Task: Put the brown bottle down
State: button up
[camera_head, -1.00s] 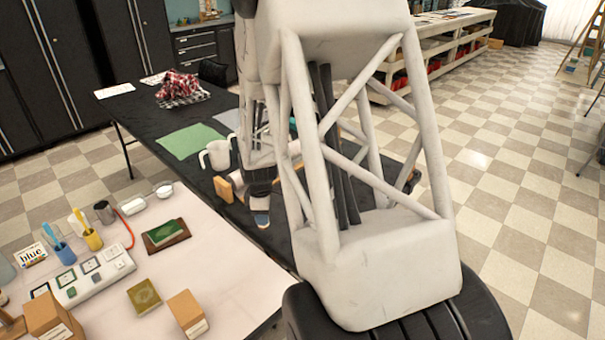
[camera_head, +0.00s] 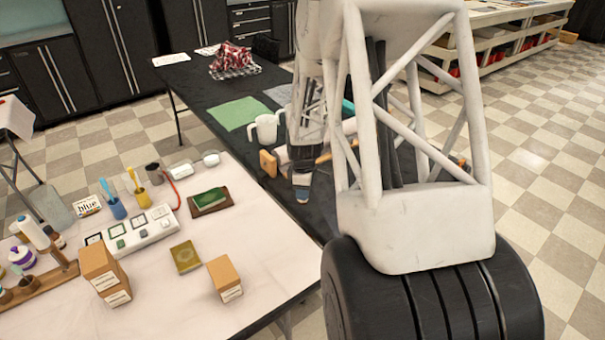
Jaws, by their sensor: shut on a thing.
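My gripper (camera_head: 302,179) hangs low over the dark table (camera_head: 200,85), near its front edge beside the pale table. It is small in the picture and partly hidden by my own arm. It is shut on the brown bottle (camera_head: 302,188), of which only a small part with a pale blue patch shows below it. I cannot tell whether the bottle's base touches the table.
A white mug (camera_head: 265,130) and a tan block (camera_head: 268,163) stand just left of my gripper. A green cloth (camera_head: 238,112) lies behind them. The pale table (camera_head: 255,245) holds books, boxes (camera_head: 225,279), cups and a bottle rack (camera_head: 40,285).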

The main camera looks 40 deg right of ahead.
jog(key=w+d, duration=0.2)
jog(key=w, duration=0.1)
jog(key=w+d, duration=0.1)
jog(key=w, duration=0.3)
jog(key=w+d+f, duration=0.1)
jog(key=w+d, duration=0.1)
jog(key=w, duration=0.1)
jog(key=shift+w+d, duration=0.3)
jog(key=shift+w, duration=0.05)
jog(key=shift+w, duration=0.1)
jog(key=shift+w+d, duration=0.2)
jog(key=shift+w, duration=0.05)
jog(key=shift+f, duration=1.85)
jog(key=shift+f, duration=0.15)
jog(key=o, duration=0.9)
jog(key=shift+o, duration=0.2)
notch_tip(320, 180, up, 12)
